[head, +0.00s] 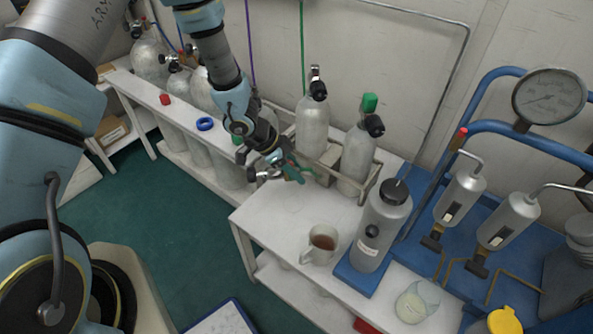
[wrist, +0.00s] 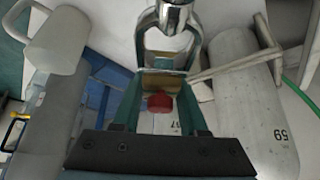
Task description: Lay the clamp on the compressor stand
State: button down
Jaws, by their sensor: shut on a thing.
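My gripper (head: 272,160) is low over the left end of the white bench (head: 262,222), in front of the wooden cylinder rack. It is shut on the clamp, a small teal-green tool (head: 293,169) sticking out to the right of the fingers. In the wrist view, the clamp's forked frame (wrist: 143,42) shows beyond the gripper's jaws (wrist: 160,82), beside a shiny metal rod. I cannot tell whether the clamp touches the bench. No label shows which surface is the compressor stand.
A wooden rack (head: 325,178) holds two grey cylinders (head: 312,125) close to my gripper. A mug (head: 321,244), a grey bottle (head: 380,228) on a blue base and a glass jar (head: 417,301) stand to the right. The bench's front left is bare.

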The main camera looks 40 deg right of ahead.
aim_at(299, 206)
jog(key=shift+f+b, duration=6)
jog(key=shift+b, duration=0.05)
jog(key=shift+a+f+b, duration=0.15)
jog(key=shift+f+b, duration=0.25)
jog(key=shift+f, duration=0.4)
jog(key=c, duration=0.7)
grip_release()
jog(key=o, duration=0.3)
jog(key=shift+o, duration=0.2)
jog(key=shift+s, duration=0.15)
jog(key=shift+s+a+f, duration=0.1)
jog(key=shift+s, duration=0.05)
jog(key=d+p+v, duration=0.1)
jog(key=p+v, duration=0.2)
jog(key=v, duration=0.9)
jog(key=shift+w+r, duration=0.25)
jog(key=shift+w, duration=0.15)
jog(key=shift+w, duration=0.1)
